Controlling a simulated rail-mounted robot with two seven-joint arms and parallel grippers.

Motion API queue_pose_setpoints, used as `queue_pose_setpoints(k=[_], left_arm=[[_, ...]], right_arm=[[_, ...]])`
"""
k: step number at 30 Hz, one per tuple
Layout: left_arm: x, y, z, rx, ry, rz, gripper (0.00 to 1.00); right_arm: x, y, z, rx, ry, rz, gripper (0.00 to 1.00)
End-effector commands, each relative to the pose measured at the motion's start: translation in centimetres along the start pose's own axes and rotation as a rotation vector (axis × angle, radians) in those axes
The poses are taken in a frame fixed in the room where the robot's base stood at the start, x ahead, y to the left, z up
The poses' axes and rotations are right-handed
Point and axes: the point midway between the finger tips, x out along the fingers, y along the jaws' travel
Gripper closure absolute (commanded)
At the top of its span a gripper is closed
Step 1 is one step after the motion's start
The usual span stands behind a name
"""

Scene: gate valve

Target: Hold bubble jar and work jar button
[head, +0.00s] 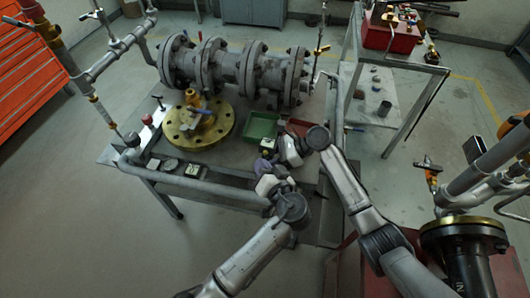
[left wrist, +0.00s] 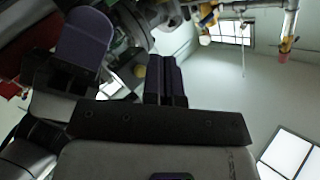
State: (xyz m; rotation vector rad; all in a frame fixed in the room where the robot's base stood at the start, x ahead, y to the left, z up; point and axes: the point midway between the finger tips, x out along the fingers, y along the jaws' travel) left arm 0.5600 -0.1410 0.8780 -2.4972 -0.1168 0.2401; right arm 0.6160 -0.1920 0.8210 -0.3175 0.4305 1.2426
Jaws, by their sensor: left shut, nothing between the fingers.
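My left gripper (head: 264,170) is over the near edge of the workbench. In the left wrist view its dark fingers (left wrist: 166,82) are together with nothing between them. A small purple shape (head: 262,164) shows at its tip; I cannot tell whether it is part of the jar. My right gripper (head: 276,147) is close beside it, by a small pale and yellow-green thing (head: 266,148) that may be the bubble jar. Its fingers are too small to read. A dark purple rounded piece (left wrist: 84,42) fills the upper left of the left wrist view. No jar button can be made out.
The workbench (head: 222,160) carries a large flanged gate valve (head: 235,70), a brass flange (head: 199,122), a green tray (head: 262,126) and a red tray (head: 300,127). A side table with a red box (head: 390,36) stands behind right.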

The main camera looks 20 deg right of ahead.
Motion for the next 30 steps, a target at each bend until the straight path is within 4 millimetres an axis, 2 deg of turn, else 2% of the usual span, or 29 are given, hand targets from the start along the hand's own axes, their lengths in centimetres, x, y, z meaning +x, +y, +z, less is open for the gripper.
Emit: queue_pose_setpoints(k=[30], left_arm=[[0.60,0.46,-0.45,0.000,0.000,0.001,1.00]], right_arm=[[0.00,0.00,0.03,0.000,-0.001,0.000,0.69]])
